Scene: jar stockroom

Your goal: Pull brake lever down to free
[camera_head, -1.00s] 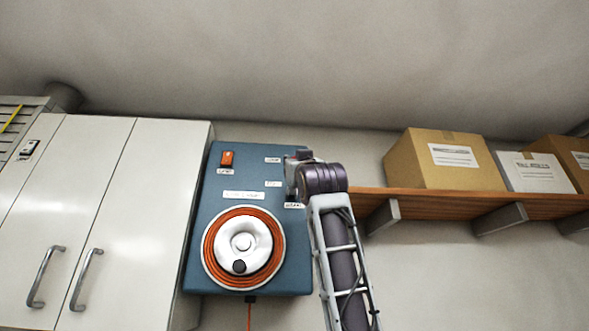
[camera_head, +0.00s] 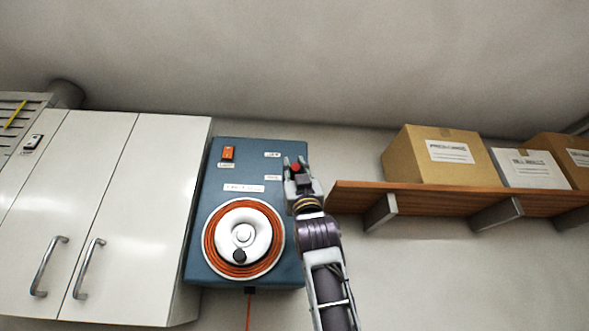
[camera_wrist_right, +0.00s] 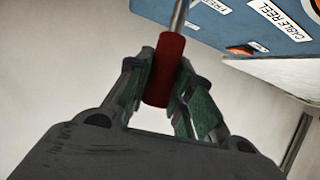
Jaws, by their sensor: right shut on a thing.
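The brake lever has a red grip (camera_wrist_right: 165,70) on a grey metal rod (camera_wrist_right: 179,16), seen in the right wrist view. My right gripper (camera_wrist_right: 166,84) is shut on the red grip, with a green-padded finger on each side. In the head view my right gripper (camera_head: 296,168) is at the right edge of the blue cable reel panel (camera_head: 215,222), with a little of the red grip showing between its fingers. The lever's rod is mostly hidden in the head view. My left gripper is not in view.
The panel carries an orange switch (camera_head: 228,153) and a white reel (camera_head: 243,238) wound with orange cable. A wooden shelf (camera_head: 450,200) with boxes is close to the right of my arm. White cabinets (camera_head: 100,200) stand at the left.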

